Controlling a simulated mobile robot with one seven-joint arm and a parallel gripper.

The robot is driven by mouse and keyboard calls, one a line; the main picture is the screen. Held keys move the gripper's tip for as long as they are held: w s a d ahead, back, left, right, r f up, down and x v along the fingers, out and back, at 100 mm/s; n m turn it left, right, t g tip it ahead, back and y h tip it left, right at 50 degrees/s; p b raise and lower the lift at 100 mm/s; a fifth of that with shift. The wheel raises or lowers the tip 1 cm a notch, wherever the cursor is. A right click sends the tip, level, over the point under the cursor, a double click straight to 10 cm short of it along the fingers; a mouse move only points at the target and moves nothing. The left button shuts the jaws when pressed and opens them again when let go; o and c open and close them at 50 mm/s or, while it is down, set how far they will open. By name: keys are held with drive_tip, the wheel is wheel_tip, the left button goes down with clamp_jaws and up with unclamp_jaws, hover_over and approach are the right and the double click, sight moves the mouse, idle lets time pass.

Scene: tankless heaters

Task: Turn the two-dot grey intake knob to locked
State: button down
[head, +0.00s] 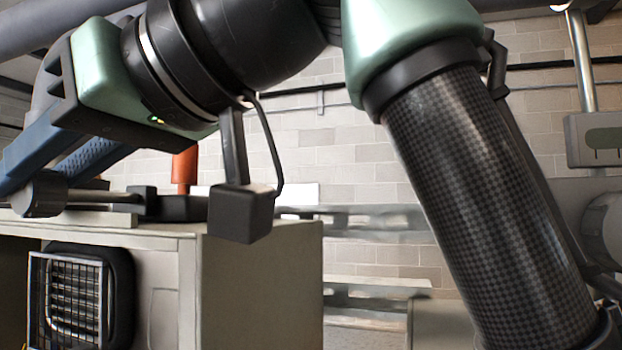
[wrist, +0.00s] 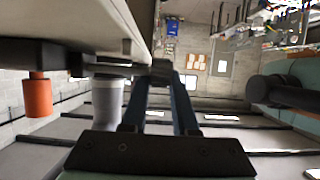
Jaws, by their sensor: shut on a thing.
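My gripper (head: 42,185) reaches in from the upper right in the head view, its blue fingers slanting down to the left. It is shut on a dark grey knob-like end piece (head: 40,196) of a short metal bar (head: 100,196). In the wrist view the fingertips (wrist: 161,80) close on this same dark end piece (wrist: 162,68), and the bar (wrist: 115,68) runs left from it. No dots or lock marks show, so I cannot confirm which knob this is. A light grey cylinder (wrist: 107,97) stands beside the bar in the wrist view.
An orange cylinder (head: 185,168) stands upright on a black fitting (head: 180,207) on top of the beige cabinet (head: 262,270); it also shows in the wrist view (wrist: 38,95). A grille (head: 75,298) is on the cabinet's front. A brick wall (head: 345,165) stands behind.

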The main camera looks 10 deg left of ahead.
drive_tip(key=y+b, duration=0.1)
drive_tip(key=b, duration=0.2)
drive_tip(key=shift+f, duration=0.4)
drive_tip(key=shift+d+r+y+b, duration=0.1)
drive_tip(key=shift+y+b, duration=0.6)
drive_tip(key=shift+r+y, duration=0.25)
drive_tip(key=shift+y, duration=0.05)
drive_tip(key=c, duration=0.7)
unclamp_jaws()
drive_tip(key=shift+d, duration=0.15)
drive_tip(key=d+b, duration=0.1)
drive_tip(key=d, duration=0.3)
drive_tip(key=d+r+b, duration=0.1)
drive_tip(key=d+b, duration=0.1)
drive_tip(key=d, duration=0.2)
drive_tip(key=s+d+b, duration=0.1)
drive_tip(key=d, duration=0.3)
drive_tip(key=shift+d+r+b, duration=0.3)
drive_tip(key=shift+r, duration=0.05)
